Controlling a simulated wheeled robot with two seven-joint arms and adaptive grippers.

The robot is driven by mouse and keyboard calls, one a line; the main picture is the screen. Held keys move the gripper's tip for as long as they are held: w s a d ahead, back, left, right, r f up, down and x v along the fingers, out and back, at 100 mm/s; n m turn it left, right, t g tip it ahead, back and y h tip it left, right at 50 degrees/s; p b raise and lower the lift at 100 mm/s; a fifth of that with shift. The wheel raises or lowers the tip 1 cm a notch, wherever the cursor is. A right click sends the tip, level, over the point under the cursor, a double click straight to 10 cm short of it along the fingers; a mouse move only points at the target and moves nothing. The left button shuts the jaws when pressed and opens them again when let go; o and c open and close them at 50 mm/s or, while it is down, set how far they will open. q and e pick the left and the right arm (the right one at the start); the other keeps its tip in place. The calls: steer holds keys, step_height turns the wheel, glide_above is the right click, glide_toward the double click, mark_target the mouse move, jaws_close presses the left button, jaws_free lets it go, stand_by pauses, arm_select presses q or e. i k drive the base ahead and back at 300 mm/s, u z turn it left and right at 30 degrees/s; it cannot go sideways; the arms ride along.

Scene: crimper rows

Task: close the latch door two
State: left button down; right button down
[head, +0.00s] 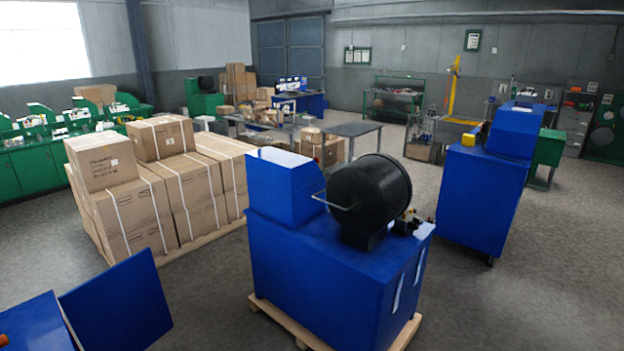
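A blue door panel (118,303) stands swung open at the lower left, at an angle to a blue cabinet (32,325) that is cut off by the picture's edge. I cannot tell whether this panel is latch door two, and no latch is clear on it. Neither of my grippers shows in the head view, so their position relative to the door is hidden.
A blue crimper machine (310,275) with a black drum (368,194) stands on a pallet at centre. Stacked cartons (178,190) sit behind the door panel. Another blue machine (480,195) is at right. Grey floor (215,295) is clear between the panel and the central machine.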

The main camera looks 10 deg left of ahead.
mark_target(124, 307)
steer(key=u, duration=0.5)
steer(key=i, duration=2.35)
steer(key=u, duration=1.7)
steer(key=i, duration=1.75)
steer(key=u, duration=0.85)
